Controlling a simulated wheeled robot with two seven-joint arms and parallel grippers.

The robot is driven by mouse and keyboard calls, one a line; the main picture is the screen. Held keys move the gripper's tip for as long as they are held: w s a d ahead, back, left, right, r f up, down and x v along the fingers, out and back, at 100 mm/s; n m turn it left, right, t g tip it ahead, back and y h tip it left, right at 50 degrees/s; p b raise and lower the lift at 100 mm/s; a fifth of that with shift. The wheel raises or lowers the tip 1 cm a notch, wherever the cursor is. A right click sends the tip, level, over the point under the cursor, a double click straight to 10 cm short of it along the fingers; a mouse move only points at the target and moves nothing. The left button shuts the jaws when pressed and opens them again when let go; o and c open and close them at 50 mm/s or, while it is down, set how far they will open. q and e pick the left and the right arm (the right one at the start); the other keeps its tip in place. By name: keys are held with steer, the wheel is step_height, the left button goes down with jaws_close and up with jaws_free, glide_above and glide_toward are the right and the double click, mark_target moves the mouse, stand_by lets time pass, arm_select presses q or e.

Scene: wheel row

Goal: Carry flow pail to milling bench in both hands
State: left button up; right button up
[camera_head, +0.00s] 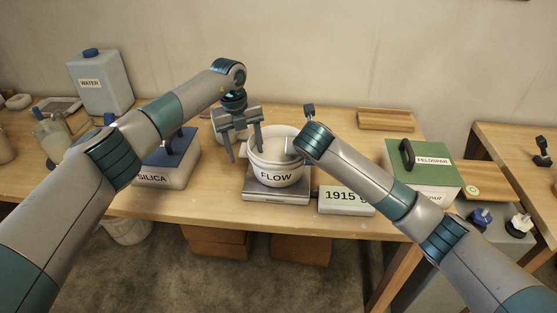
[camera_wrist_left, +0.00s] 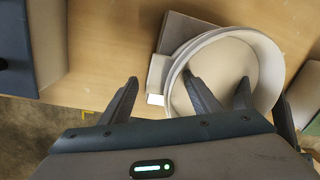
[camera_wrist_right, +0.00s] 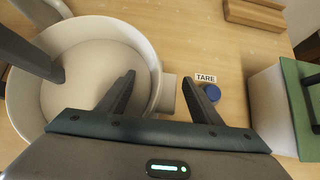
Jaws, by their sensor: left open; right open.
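The flow pail (camera_head: 275,179), white and labelled FLOW, stands upright on a grey scale (camera_head: 276,197), with pale contents inside. My left gripper (camera_head: 244,150) is open at its left rim. In the left wrist view its fingers (camera_wrist_left: 160,85) lie either side of the pail's left wall (camera_wrist_left: 172,95), one outside and one over the inside. My right gripper (camera_wrist_right: 159,80) is open at the right rim, its fingers either side of that wall; in the head view my right wrist mostly hides it. I cannot tell whether any finger touches the pail.
A 1915 display (camera_head: 345,200) sits right of the scale. A silica box (camera_head: 165,172) stands left, a green-lidded feldspar box (camera_head: 424,168) right, a water jug (camera_head: 101,83) behind left. A wooden block (camera_head: 386,119) lies at the back. Another bench (camera_head: 500,140) stands right, across a gap.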

arm_select(q)
steer(key=shift+f, duration=0.35)
arm_select(e)
steer(key=shift+w+f, duration=0.25)
arm_select(q)
jaws_close()
arm_select(e)
jaws_close()
steer(key=shift+d, duration=0.1)
arm_select(q)
steer(key=shift+w+r, duration=0.15)
arm_select(e)
steer(key=shift+w+r, duration=0.15)
